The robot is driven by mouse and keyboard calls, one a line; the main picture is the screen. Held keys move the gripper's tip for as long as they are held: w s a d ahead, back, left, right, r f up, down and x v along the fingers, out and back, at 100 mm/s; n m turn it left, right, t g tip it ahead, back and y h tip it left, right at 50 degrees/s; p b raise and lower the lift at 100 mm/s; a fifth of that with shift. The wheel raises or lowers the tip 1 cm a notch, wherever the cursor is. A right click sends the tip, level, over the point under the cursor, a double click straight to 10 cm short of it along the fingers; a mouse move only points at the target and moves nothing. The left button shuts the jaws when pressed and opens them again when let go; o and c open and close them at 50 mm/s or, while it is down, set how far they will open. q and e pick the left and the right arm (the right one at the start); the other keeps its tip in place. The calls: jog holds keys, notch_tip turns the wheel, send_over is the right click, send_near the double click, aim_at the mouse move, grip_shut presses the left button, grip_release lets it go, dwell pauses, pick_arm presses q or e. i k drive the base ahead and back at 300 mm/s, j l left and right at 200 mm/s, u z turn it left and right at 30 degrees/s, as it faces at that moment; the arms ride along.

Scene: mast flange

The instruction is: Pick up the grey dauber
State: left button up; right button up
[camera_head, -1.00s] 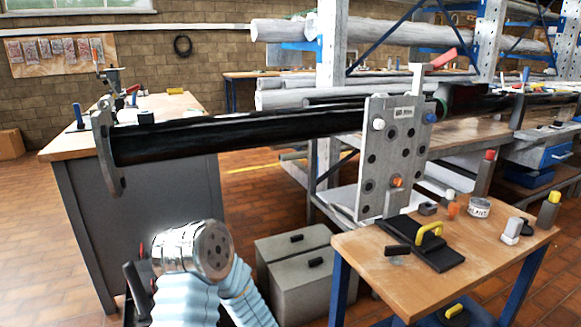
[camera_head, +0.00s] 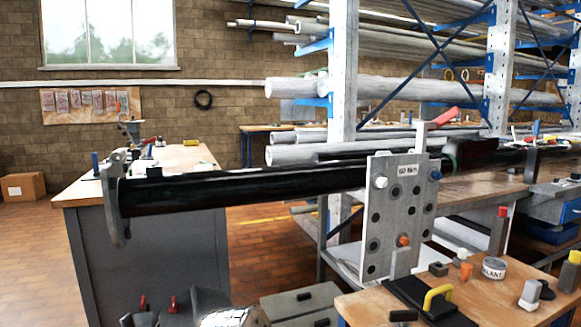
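No thing can be surely told as the grey dauber. On the wooden side table, a small pale grey piece (camera_head: 531,293) stands near the right, with a dark piece (camera_head: 546,290) against it; it may be the dauber. A white tin marked as sealant (camera_head: 493,268) and a small orange piece (camera_head: 465,270) stand to its left. A silver, round part of my own arm shows at the bottom edge. Neither gripper's fingers can be made out.
A long black mast (camera_head: 240,190) crosses the view, with a bolted grey flange plate (camera_head: 397,215). A yellow-handled black tool (camera_head: 438,298) lies on the side table. A workbench (camera_head: 180,162) stands left; pipe racks fill the back. Grey boxes (camera_head: 300,303) sit below the mast.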

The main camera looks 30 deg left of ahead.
aim_at(533, 288)
jog(key=i+l+u, duration=0.15)
jog(key=l+u, duration=0.2)
jog(key=l, duration=0.2)
jog(key=i+l+u, duration=0.1)
jog(key=l+u, duration=0.25)
jog(key=l, duration=0.15)
jog(key=l+u, duration=0.3)
jog(key=l, duration=0.25)
jog(key=i+l+u, duration=0.2)
jog(key=i+l, duration=0.1)
jog(key=i, duration=0.15)
jog(key=k, duration=0.15)
jog(key=k+l+z, duration=0.1)
jog(key=l+z, duration=0.5)
jog(key=l, duration=0.15)
